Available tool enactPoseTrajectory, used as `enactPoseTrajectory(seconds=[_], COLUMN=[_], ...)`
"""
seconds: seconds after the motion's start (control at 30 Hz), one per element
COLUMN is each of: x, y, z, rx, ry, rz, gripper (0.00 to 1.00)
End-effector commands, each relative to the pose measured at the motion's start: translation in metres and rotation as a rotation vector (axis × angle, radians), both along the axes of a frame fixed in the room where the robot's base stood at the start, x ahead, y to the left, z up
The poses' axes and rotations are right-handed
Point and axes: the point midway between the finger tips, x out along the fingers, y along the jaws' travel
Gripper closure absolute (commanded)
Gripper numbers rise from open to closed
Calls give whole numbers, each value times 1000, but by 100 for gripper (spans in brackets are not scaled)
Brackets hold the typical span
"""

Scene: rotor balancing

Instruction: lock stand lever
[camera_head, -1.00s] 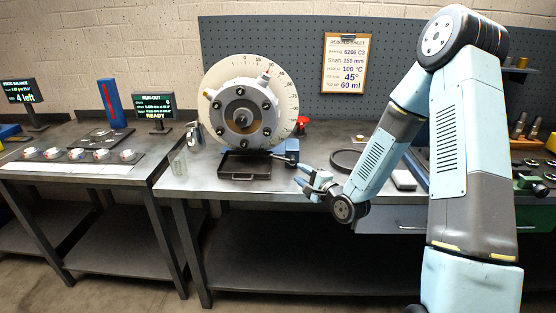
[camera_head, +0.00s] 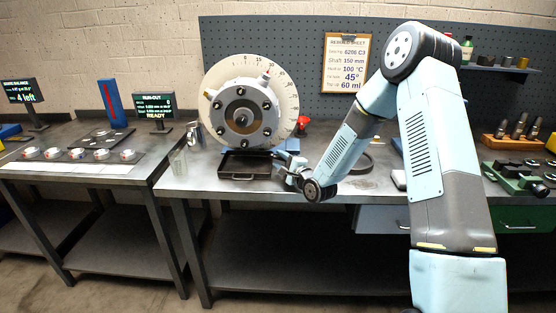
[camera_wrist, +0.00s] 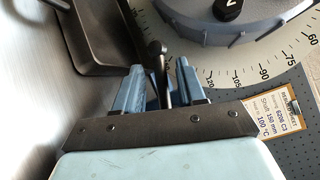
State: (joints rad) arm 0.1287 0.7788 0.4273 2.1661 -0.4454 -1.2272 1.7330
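The stand lever (camera_wrist: 157,62) is a dark rod with a black ball knob. In the wrist view it stands between the two light blue fingers of my gripper (camera_wrist: 162,78), with a gap showing beside it. In the head view my gripper (camera_head: 287,168) is low at the right of the stand, by the black tray, and hides most of the lever. The stand (camera_head: 291,146) shows as a small blue part beside the rotor. The grey rotor housing (camera_head: 240,117) with a bolted face stands in front of a white degree dial (camera_head: 287,92).
A black tray (camera_head: 245,174) sits on the bench below the rotor, close to my gripper's left. A dark ring (camera_head: 367,163) lies to the right.

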Motion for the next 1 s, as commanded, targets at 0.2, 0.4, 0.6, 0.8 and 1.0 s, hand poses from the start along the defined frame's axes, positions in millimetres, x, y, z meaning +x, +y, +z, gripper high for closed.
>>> enactPoseTrajectory(seconds=[0.2, 0.4, 0.6, 0.8, 1.0], x=[13, 14, 14, 14, 14], y=[9, 10, 10, 10, 10], z=[0, 0, 0, 0, -1], rx=[-1, -2, -2, -2, -1], ry=[0, 0, 0, 0, 2], rz=[0, -1, -1, -1, 0], gripper=[60, 60, 68, 87, 100])
